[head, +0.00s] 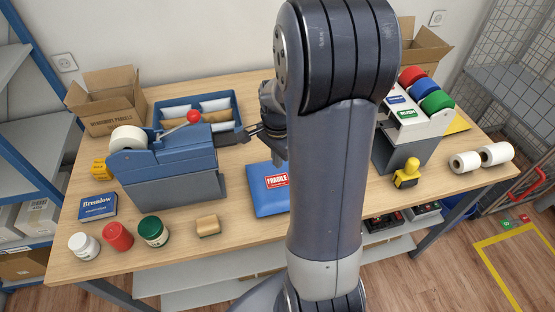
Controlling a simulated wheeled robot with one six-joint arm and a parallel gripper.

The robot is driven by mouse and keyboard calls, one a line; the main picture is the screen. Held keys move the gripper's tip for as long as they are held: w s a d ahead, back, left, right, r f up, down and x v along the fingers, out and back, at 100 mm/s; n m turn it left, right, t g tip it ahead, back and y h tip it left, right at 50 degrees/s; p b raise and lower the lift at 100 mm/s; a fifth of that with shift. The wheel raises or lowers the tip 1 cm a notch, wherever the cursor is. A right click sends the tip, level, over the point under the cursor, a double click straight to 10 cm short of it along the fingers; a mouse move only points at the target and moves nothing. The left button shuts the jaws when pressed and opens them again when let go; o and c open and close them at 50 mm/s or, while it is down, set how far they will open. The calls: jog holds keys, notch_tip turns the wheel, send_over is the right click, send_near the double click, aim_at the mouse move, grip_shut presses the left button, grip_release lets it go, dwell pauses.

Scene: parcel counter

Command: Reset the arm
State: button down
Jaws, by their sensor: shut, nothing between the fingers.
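My arm (335,180) rises through the middle of the head view and bends over at the top. My gripper (250,132) shows to the left of the arm, just right of the blue tape machine (175,165). Its fingers point left and look shut and empty. The arm's own links hide part of the wrist. Whether the fingertips touch the machine, I cannot tell. A blue parcel (268,202) with a red FRAGILE label lies on the counter below the gripper, partly behind the arm.
The wooden counter (240,262) holds several jars at front left, a wooden block (208,225), a blue tray (222,104) behind, and cardboard boxes at the back corners.

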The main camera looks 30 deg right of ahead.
aim_at(277, 180)
jog(key=shift+r, duration=0.55)
jog(key=shift+f, duration=0.1)
notch_tip(277, 180, down, 7)
jog(key=b, duration=0.5)
jog(key=shift+f+b, duration=0.1)
jog(key=shift+b, duration=0.2)
jog(key=shift+r, duration=0.3)
jog(key=shift+f, duration=0.1)
